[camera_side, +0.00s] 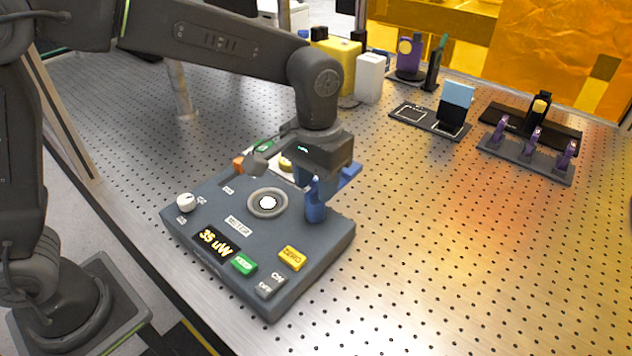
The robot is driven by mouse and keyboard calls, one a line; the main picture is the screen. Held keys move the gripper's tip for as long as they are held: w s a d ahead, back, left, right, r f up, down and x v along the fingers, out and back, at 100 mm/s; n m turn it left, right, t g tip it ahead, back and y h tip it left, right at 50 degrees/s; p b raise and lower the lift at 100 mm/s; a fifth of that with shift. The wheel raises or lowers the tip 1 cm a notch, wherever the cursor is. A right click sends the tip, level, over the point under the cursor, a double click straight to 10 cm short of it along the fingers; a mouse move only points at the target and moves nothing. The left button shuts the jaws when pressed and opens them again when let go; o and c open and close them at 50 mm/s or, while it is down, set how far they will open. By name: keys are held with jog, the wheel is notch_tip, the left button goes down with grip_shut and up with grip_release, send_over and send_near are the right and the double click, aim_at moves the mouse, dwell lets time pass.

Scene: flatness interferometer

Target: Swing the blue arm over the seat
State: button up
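The blue arm shows as an upright blue post (316,207) at the right rear of the dark grey instrument box, with another blue piece (349,174) sticking out behind it to the right. The seat (268,203), a grey ring with a bright white centre, lies open on top of the box, left of the post. No blue part covers it. My gripper (288,170) is low over the rear of the box, just behind the seat and close to the blue post. Its fingers are largely hidden, and I cannot tell whether they touch the blue arm.
The box top carries a white knob (185,203), a display (215,243) reading 35 uW, a green button (244,264) and a yellow button (292,258). Racks with purple pieces (534,138) stand at the back right. The perforated table (440,240) is clear right of the box.

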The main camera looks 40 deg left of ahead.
jog(key=shift+f, duration=0.4)
jog(key=shift+c, duration=0.2)
grip_shut()
